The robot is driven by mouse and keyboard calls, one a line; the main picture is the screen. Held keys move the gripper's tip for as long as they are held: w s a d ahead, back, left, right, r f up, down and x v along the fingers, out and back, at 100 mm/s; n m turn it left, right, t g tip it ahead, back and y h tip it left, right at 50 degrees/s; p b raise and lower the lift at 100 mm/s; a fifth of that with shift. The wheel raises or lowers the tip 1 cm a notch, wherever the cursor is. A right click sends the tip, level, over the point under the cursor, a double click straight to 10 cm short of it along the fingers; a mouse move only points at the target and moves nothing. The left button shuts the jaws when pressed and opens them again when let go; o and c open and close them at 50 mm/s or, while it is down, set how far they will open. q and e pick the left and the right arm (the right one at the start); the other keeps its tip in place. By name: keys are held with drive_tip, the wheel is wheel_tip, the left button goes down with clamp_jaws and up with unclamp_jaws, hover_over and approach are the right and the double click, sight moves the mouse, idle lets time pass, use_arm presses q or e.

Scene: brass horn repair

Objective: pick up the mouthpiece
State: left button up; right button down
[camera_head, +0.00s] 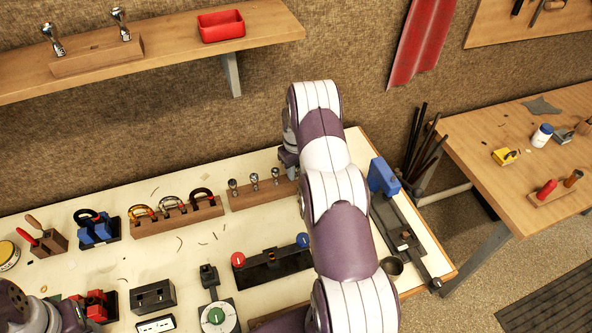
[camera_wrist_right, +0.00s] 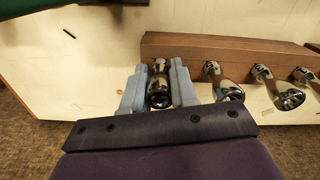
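A brown wooden rack (camera_head: 262,194) at the back of the white-topped bench holds a row of shiny silver mouthpieces. In the head view, three of them (camera_head: 254,182) show left of my right arm. The rack (camera_wrist_right: 225,50) also shows in the right wrist view. My right gripper (camera_wrist_right: 160,88) is at the end mouthpiece (camera_wrist_right: 159,94), with a grey finger on each side and no clear gap at its cup. That mouthpiece still appears to be at the rack. My right arm hides this spot in the head view. My left gripper is out of view.
A rack of clamps (camera_head: 176,221) stands left of the mouthpiece rack. A dark fixture with red and blue knobs (camera_head: 272,266) lies in front. A blue-headed tool (camera_head: 383,176) and black rods (camera_head: 418,150) stand to the right. A shelf with a red bin (camera_head: 221,27) hangs above.

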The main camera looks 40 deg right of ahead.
wheel_tip(320, 180, up, 10)
drive_tip(key=b, duration=0.3)
drive_tip(key=shift+f+b, duration=0.1)
drive_tip(key=shift+b, duration=0.25)
drive_tip(key=shift+r+p, duration=1.8)
drive_tip(key=shift+r, duration=0.6)
